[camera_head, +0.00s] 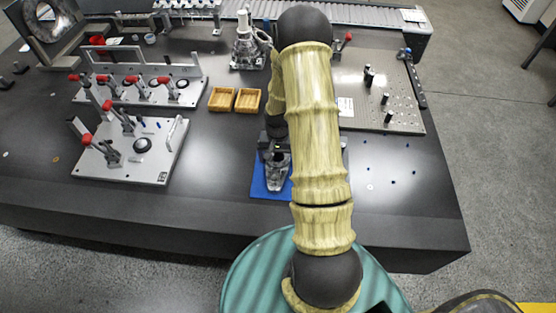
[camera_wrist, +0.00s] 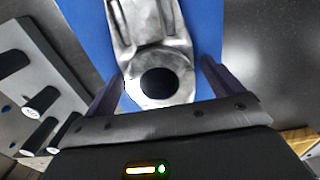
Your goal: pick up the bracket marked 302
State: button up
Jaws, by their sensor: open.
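A silvery metal bracket (camera_head: 277,174) lies on a blue mat (camera_head: 259,187) near the front of the dark table. In the wrist view the bracket (camera_wrist: 150,30) fills the upper middle, with a round dark hole in its near end. No mark 302 can be read on it. My gripper (camera_head: 276,151) is above the mat at the bracket's far end. In the wrist view my gripper (camera_wrist: 160,84) has one finger on each side of the bracket's holed end. The jaws are open, and a gap shows at the right finger. Contact on the left side is hard to judge.
Clamp fixtures (camera_head: 135,150) fill the left of the table. A plate with black pegs (camera_head: 365,113) is at the right; a grey block with black pegs (camera_wrist: 25,75) shows close by in the wrist view.

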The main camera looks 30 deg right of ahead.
jog(key=shift+c, duration=0.4)
jog(key=c, duration=1.4)
jog(key=shift+o, duration=0.2)
jog(key=shift+r, duration=0.15)
notch_tip(320, 180, up, 10)
jog(key=shift+w, duration=0.1)
